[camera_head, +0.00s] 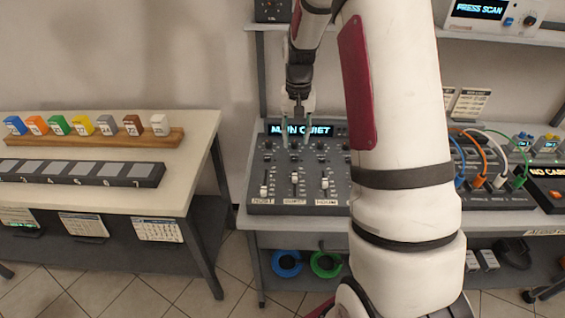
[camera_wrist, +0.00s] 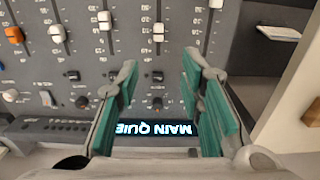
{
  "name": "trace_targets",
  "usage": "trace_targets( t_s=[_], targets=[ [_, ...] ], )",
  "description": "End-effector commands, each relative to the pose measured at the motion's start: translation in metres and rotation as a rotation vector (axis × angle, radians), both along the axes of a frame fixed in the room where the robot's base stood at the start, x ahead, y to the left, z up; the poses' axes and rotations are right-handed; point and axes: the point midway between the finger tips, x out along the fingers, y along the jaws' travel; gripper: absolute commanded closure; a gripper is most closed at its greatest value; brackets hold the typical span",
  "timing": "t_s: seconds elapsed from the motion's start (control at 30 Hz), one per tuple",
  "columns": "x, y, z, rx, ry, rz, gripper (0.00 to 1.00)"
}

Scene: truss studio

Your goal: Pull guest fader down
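The mixer panel (camera_head: 277,207) stands on the right-hand bench, with a lit "MAIN QUIET" display (camera_head: 305,129). The guest fader (camera_head: 295,178) is a white cap in the second slot from the left, above the "GUEST" label. It sits higher in its slot than the host fader (camera_head: 263,190) and the house fader (camera_head: 325,183). In the wrist view, upside down, the guest fader (camera_wrist: 158,33) lies beyond my fingertips. My gripper (camera_head: 296,135) is open and empty over the panel's upper part, with its green-padded fingers (camera_wrist: 160,70) apart. It does not touch the fader.
My arm hides the panel's right part. In the wrist view, more faders, including an orange one (camera_wrist: 14,35), stand to the left. A patch bay with coloured cables (camera_head: 485,180) is at the right. A left table (camera_head: 100,195) holds coloured blocks on a wooden rack (camera_head: 90,140).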

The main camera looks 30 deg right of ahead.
Motion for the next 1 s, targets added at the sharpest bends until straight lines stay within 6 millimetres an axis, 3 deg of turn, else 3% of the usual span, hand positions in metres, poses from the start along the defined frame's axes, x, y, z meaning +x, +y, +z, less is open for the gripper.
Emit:
trace_targets(
  t_s=[0.37,0.7,1.0],
  targets=[
    [0.001,-0.009,-0.037,0.004,0.014,-0.019,0.65],
    [0.000,-0.008,-0.103,0.005,0.016,-0.018,0.65],
    [0.001,-0.009,-0.143,0.003,0.013,-0.018,0.65]
  ],
)
